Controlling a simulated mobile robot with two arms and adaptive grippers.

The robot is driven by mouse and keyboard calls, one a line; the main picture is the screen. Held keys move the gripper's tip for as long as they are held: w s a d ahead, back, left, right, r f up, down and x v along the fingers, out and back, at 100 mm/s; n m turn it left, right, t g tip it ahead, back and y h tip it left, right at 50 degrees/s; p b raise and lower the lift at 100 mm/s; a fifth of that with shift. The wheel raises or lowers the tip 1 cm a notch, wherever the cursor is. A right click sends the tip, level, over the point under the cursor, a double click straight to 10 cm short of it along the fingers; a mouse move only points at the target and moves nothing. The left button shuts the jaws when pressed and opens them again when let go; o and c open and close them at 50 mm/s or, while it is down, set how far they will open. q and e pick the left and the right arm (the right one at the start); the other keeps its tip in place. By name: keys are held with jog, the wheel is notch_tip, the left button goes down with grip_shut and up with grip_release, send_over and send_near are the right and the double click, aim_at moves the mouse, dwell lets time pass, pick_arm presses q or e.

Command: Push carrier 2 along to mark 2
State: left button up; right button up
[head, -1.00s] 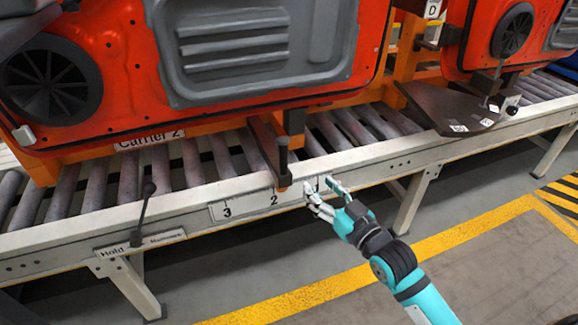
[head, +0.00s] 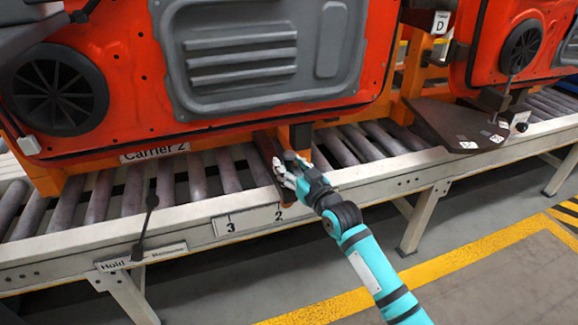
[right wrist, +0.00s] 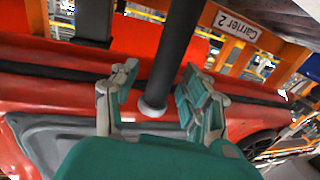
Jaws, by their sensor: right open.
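Carrier 2 is an orange frame with a red door panel (head: 120,60) and grey trim, standing on the roller line. Its label (head: 155,152) also shows in the right wrist view (right wrist: 236,26). Mark 1 is hidden behind my arm. My left gripper is not in view.
A hold lever (head: 150,205) stands on the near rail (head: 185,222) at left. A second red door carrier (head: 510,50) stands on the line at right, with a dark plate (head: 450,122) low in front. Grey floor with yellow lines lies at lower right.

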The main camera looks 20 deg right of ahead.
jog(key=shift+w, duration=0.2)
grip_shut()
jog(key=shift+a+f, duration=0.1)
jog(key=shift+a, duration=0.05)
dwell(0.5)
